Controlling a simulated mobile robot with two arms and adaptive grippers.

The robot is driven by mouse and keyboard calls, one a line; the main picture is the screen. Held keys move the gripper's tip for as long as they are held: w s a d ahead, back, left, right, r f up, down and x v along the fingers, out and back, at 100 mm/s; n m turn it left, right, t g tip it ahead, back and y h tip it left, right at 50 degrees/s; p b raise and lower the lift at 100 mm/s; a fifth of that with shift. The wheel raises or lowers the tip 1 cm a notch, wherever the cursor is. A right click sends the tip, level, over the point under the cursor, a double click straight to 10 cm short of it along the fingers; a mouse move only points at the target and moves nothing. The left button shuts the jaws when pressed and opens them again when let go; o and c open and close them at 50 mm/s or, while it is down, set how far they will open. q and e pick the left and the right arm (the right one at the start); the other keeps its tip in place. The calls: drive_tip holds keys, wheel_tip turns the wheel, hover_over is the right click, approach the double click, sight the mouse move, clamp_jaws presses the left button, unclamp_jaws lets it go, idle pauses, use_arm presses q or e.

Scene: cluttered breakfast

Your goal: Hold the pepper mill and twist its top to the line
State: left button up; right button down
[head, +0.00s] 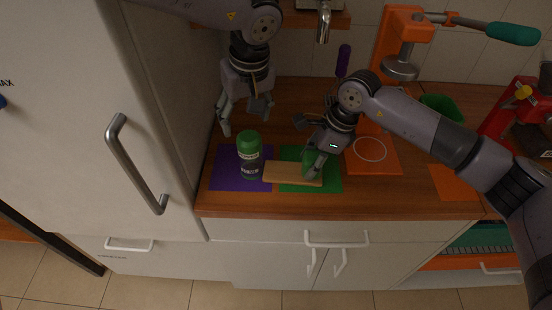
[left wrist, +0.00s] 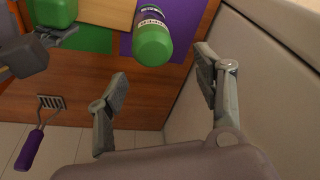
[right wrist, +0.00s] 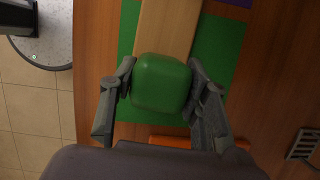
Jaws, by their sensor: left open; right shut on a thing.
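A dark jar with a green cap and white label (head: 249,160) stands upright on the purple mat, left of the wooden board. It also shows in the left wrist view (left wrist: 152,38). It may be the pepper mill; the label is too small to read. My left gripper (head: 246,112) is open and empty, above and behind this jar. My right gripper (head: 308,160) is shut on a green rounded block (right wrist: 162,84) at the right end of the wooden board. The block's lower part is hidden, and no alignment line is visible.
The wooden board (head: 285,173) spans the purple mat (head: 224,170) and the green mat (head: 331,182). An orange board (head: 385,160) with a press lies to the right. A purple-handled masher (head: 343,60) is at the back. The fridge (head: 100,60) borders the counter's left side.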

sight(249, 137)
use_arm(q)
drive_tip(key=shift+w+r+n, duration=0.3)
drive_tip(key=shift+w+n, duration=0.1)
drive_tip(key=shift+w, duration=0.2)
drive_tip(key=shift+s+d+x, duration=0.2)
drive_tip(key=shift+x, duration=1.25)
drive_tip(key=shift+s+d+x, duration=0.2)
drive_tip(key=shift+s+x, duration=0.05)
drive_tip(key=shift+x, duration=1.15)
drive_tip(key=shift+s+d+x, duration=0.2)
drive_tip(key=shift+x, duration=1.25)
drive_tip(key=shift+f, duration=0.15)
drive_tip(key=shift+c, duration=0.4)
drive_tip(key=c, duration=1.2)
drive_tip(key=o, duration=1.3)
drive_tip(key=shift+o, duration=0.2)
